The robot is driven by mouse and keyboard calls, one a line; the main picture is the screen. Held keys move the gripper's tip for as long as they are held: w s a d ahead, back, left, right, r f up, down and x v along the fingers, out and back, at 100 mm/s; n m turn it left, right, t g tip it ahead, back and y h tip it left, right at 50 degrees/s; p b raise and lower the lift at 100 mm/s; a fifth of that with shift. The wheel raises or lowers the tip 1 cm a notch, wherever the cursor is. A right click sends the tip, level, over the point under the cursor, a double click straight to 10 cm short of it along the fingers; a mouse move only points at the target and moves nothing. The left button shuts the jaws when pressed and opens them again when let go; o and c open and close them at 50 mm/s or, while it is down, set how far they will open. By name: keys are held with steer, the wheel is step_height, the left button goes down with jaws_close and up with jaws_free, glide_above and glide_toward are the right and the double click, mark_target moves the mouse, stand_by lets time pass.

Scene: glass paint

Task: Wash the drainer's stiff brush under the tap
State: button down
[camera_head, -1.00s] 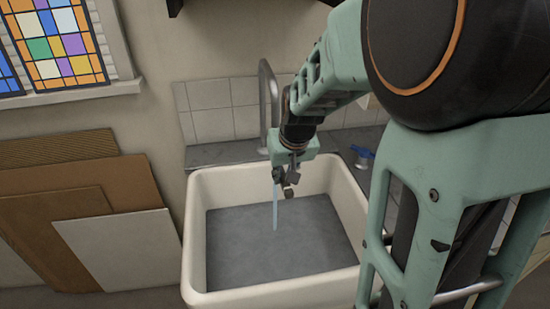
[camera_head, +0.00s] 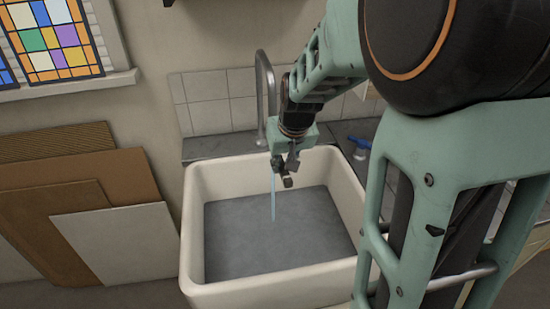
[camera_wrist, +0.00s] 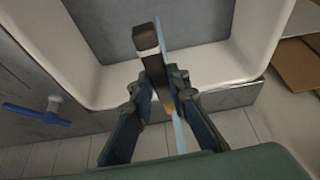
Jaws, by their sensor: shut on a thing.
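My gripper (camera_head: 284,166) is over the back part of the sink, pointing down. It is shut on the stiff brush (camera_wrist: 154,66), a narrow piece with a dark block end that sticks out past the fingertips (camera_wrist: 158,88). In the head view the brush (camera_head: 288,182) is small and partly hidden by the fingers. The grey tap (camera_head: 261,95) arches up behind the sink. A thin pale-blue water stream (camera_head: 273,200) falls beside the brush; it also shows in the wrist view (camera_wrist: 180,135). I cannot tell whether the water touches the bristles.
The cream sink (camera_head: 192,235) has a grey floor and high rims around my gripper. A blue-handled valve (camera_head: 360,145) sits on the grey ledge right of the tap. Boards (camera_head: 115,245) lean against the wall at left. The sink's front half is clear.

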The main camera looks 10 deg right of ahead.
steer(key=shift+s+a, duration=0.25)
steer(key=shift+s, duration=0.05)
steer(key=shift+w+d, duration=0.1)
steer(key=shift+w+d, duration=0.35)
steer(key=shift+s+a, duration=0.1)
stand_by(0.3)
steer(key=shift+s+a, duration=0.35)
steer(key=s+d+b, duration=0.3)
steer(key=s+d, duration=0.2)
steer(key=shift+s+d, duration=0.3)
steer(key=shift+d, duration=0.05)
stand_by(0.6)
stand_by(1.1)
